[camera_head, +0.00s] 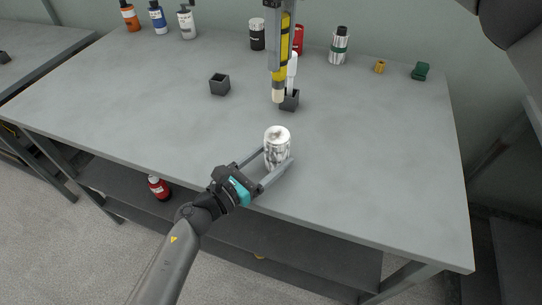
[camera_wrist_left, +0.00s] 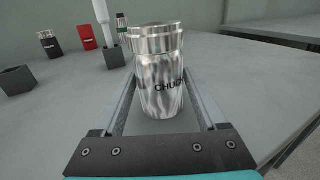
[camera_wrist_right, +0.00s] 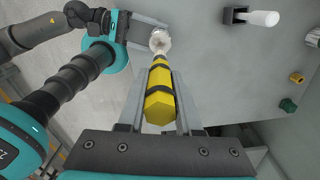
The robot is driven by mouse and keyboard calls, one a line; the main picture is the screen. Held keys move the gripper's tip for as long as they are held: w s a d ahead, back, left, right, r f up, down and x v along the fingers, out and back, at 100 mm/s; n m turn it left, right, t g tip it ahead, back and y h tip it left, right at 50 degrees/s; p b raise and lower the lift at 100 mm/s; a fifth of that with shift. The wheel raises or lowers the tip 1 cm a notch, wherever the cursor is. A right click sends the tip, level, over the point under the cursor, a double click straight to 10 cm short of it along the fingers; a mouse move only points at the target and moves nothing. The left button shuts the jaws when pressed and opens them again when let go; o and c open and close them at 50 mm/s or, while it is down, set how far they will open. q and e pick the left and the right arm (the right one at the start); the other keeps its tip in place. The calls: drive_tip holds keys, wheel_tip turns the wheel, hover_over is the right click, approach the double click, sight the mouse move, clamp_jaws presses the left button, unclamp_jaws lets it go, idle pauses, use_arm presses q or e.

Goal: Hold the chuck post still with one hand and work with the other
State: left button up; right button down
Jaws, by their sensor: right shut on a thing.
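The chuck post is a silver metallic can (camera_head: 277,145) standing upright near the table's front edge. In the left wrist view its label starts "CHUC" (camera_wrist_left: 165,90). My left gripper (camera_head: 267,172) has its fingers apart on either side of the post, with small gaps showing in the left wrist view. My right gripper (camera_head: 281,40) is shut on a yellow tool with black bands (camera_wrist_right: 160,100). The tool hangs with its pale tip (camera_head: 278,97) down, above the table and behind the post in the head view. In the right wrist view the tool lines up with the post (camera_wrist_right: 160,40).
A dark square holder (camera_head: 289,103) holds a white tool (camera_head: 293,68); another dark holder (camera_head: 219,85) stands left. Black (camera_head: 257,35), red (camera_head: 299,40) and silver-green (camera_head: 339,46) cans stand behind. Small yellow (camera_head: 380,67) and green (camera_head: 421,71) items lie right. The table's right part is clear.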

sight(279, 100)
use_arm(q)
drive_tip(key=c, duration=1)
use_arm(e)
drive_tip(key=shift+f, duration=3.9)
